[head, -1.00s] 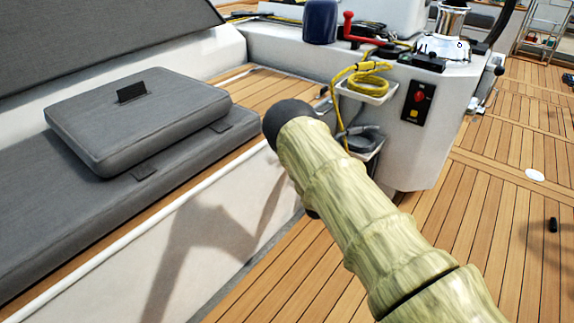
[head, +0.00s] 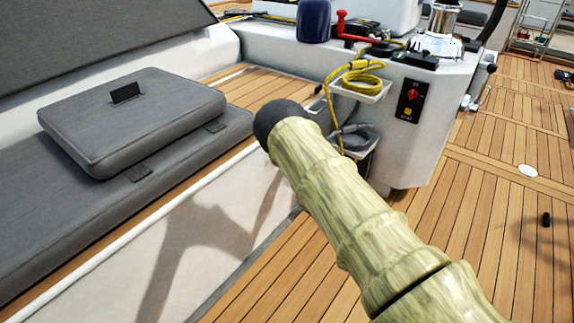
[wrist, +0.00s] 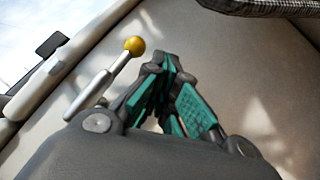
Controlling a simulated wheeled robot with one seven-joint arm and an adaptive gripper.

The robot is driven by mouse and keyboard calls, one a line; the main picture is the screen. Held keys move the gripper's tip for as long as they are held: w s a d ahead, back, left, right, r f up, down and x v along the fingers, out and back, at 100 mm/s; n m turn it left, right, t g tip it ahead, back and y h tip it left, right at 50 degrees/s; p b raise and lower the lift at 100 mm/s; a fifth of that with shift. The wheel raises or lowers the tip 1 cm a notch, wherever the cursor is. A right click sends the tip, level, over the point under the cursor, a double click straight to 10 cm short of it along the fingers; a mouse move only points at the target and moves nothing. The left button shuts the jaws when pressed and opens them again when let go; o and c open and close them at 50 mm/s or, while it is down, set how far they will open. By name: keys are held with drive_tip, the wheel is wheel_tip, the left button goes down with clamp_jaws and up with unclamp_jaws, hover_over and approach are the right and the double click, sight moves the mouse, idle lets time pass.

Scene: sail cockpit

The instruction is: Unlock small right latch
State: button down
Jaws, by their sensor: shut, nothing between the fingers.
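My gripper (wrist: 168,90) shows in the wrist view with its teal-padded fingers shut and nothing between them. It is close to a pale, smooth panel. A silver rod with a yellow ball knob (wrist: 133,46) stands just left of the fingers; I cannot tell whether they touch. In the head view my arm hides the gripper, its dark end lying over the edge of the bench. I cannot make out the small right latch for certain in either view.
A grey cushion (head: 130,118) lies on the bench at left. A white console (head: 410,175) with a red switch (head: 412,95), yellow rope (head: 356,78) and a winch (head: 440,35) stands beyond my arm. Teak deck (head: 480,215) is mostly free at right.

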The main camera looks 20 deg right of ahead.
drive_tip(key=shift+f, duration=0.15)
drive_tip(key=s+d+f+m+g+h, duration=0.1)
drive_tip(key=s+d+f+m+g, duration=0.2)
drive_tip(key=s+f, duration=0.65)
drive_tip(key=s+d+f+m+g, duration=0.2)
drive_tip(key=s+f+m+g, duration=0.15)
drive_tip(key=s+f, duration=0.55)
drive_tip(key=s+a+f+m+g+y, duration=0.1)
drive_tip(key=s+a+f+m+g, duration=0.2)
drive_tip(key=s, duration=0.7)
drive_tip(key=s+a+f+m+g, duration=0.2)
drive_tip(key=s+a+m+g, duration=0.2)
drive_tip(key=s, duration=0.6)
drive_tip(key=s+a+f+m+g+y, duration=0.1)
drive_tip(key=s+a+f+m+g, duration=0.2)
drive_tip(key=s, duration=0.6)
drive_tip(key=s+a+r+m+g+y+p, duration=0.15)
drive_tip(key=s+a+r, duration=0.25)
drive_tip(key=s, duration=0.4)
drive_tip(key=s+a+r+m+g+y, duration=0.1)
drive_tip(key=s+a+r+m+g, duration=0.25)
drive_tip(key=s, duration=0.55)
wheel_tip(320, 180, up, 33)
drive_tip(key=a+n+p, duration=0.1)
drive_tip(key=p, duration=3.1)
drive_tip(key=shift+a+r, duration=0.15)
